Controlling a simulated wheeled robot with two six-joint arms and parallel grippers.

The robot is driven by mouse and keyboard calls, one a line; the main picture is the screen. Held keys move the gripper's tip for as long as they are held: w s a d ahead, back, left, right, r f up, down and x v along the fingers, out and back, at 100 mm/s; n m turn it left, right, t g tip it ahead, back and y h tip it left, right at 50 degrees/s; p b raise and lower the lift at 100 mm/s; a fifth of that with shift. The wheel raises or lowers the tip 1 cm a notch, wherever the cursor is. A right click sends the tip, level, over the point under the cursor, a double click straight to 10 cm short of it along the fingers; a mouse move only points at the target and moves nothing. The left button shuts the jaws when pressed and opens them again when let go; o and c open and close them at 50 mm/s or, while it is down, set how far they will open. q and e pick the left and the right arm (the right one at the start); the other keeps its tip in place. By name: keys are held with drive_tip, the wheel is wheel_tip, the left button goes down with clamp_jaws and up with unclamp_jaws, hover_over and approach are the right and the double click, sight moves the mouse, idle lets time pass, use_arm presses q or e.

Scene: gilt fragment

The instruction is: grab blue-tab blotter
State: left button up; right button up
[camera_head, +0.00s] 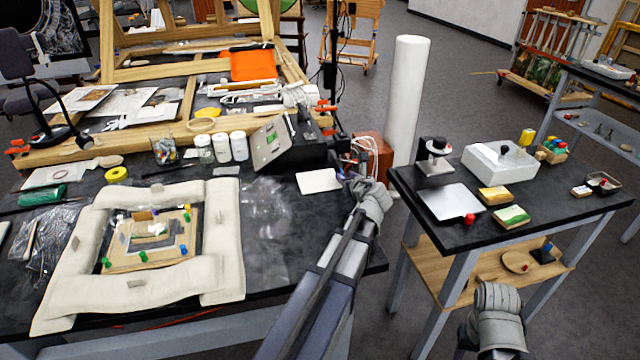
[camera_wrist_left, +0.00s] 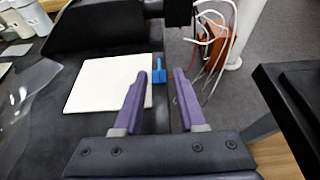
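The blotter is a flat white square (camera_head: 318,181) near the right edge of the left black table. It fills the left middle of the left wrist view (camera_wrist_left: 103,84). Its blue tab (camera_wrist_left: 158,68) stands at its right edge, by the table's edge. My left gripper (camera_wrist_left: 161,74) is open, with two purple fingers. The tab shows between the fingertips; I cannot tell whether they touch it. The left finger overlaps the blotter's right side in that view. In the head view my left wrist (camera_head: 370,197) hides most of the gripper. My right gripper's fingers are not seen.
A black angled device (camera_head: 285,145) stands just behind the blotter. An orange-red box with white cables (camera_head: 370,150) and a tall white roll (camera_head: 407,100) stand beyond the table edge. A gap separates this table from the right one (camera_head: 440,228). Clear film (camera_head: 265,215) lies left of the blotter.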

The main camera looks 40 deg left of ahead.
use_arm(q)
drive_tip(key=shift+x, duration=1.1)
drive_tip(key=shift+d, duration=0.1)
clamp_jaws()
